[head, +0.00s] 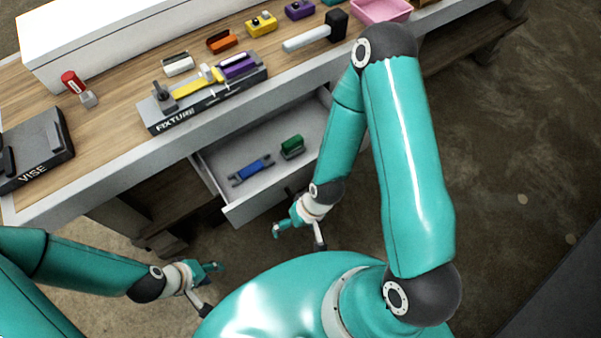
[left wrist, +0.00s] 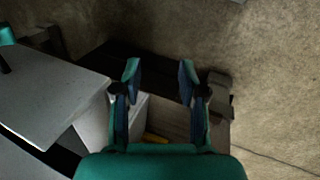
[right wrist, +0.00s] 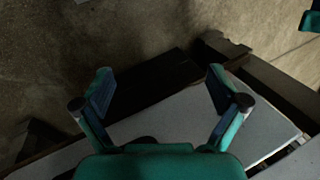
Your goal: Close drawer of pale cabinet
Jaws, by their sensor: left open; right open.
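The pale drawer (head: 248,208) is pulled out below the workbench in the head view. A blue part (head: 251,170) and a green part (head: 292,147) lie in it. My right gripper (head: 298,238) is open and empty, just in front of the drawer's right end. In the right wrist view my right gripper (right wrist: 160,98) has a pale panel (right wrist: 190,118) between and beyond its fingers; I cannot tell whether they touch. My left gripper (head: 212,288) is open and empty, lower left, apart from the drawer. The left wrist view shows its spread fingers (left wrist: 158,82). My right arm hides the cabinet's right side.
The bench top holds a grey fixture (head: 205,95), a vise (head: 35,150), a mallet (head: 310,38), a pink bin (head: 380,10) and several small coloured parts. A dark open shelf (head: 165,200) lies left of the drawer. The floor (head: 520,150) at right is clear.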

